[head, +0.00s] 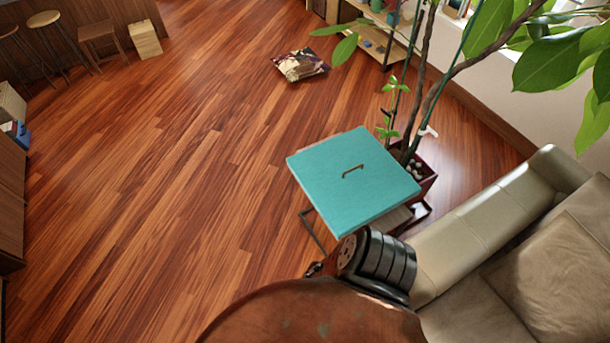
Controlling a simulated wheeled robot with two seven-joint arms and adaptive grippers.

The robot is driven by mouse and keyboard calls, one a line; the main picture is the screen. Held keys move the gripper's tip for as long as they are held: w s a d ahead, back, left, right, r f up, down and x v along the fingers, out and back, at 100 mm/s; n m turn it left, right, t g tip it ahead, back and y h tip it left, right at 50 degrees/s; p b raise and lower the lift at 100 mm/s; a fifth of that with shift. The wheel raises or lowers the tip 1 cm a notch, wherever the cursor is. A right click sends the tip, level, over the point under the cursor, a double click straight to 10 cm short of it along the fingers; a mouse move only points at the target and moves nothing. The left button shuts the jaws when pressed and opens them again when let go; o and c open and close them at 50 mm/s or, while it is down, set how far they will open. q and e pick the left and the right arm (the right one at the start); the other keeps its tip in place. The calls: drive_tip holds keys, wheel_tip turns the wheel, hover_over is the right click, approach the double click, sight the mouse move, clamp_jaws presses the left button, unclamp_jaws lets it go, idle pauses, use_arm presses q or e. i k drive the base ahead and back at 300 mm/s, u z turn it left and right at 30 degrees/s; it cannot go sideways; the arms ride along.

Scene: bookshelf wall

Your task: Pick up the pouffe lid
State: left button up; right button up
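The pouffe lid (340,190) is a flat turquoise square with a small dark brown bar handle (352,171) on top. It is in the middle right of the head view and looks level. What bears it is mostly hidden beneath it; a thin dark metal frame (313,230) shows below its left corner. Nothing is touching the handle. Neither of my grippers can be made out in the head view.
A potted plant (421,172) stands close behind the lid, its leaves spreading right. A beige sofa (490,225) is at right. A dark ribbed form and a brown rounded surface fill the bottom centre. A patterned cushion (300,65) lies on the wooden floor, largely clear at left.

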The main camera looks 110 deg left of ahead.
sight(349, 179)
drive_tip(key=u, duration=3.3)
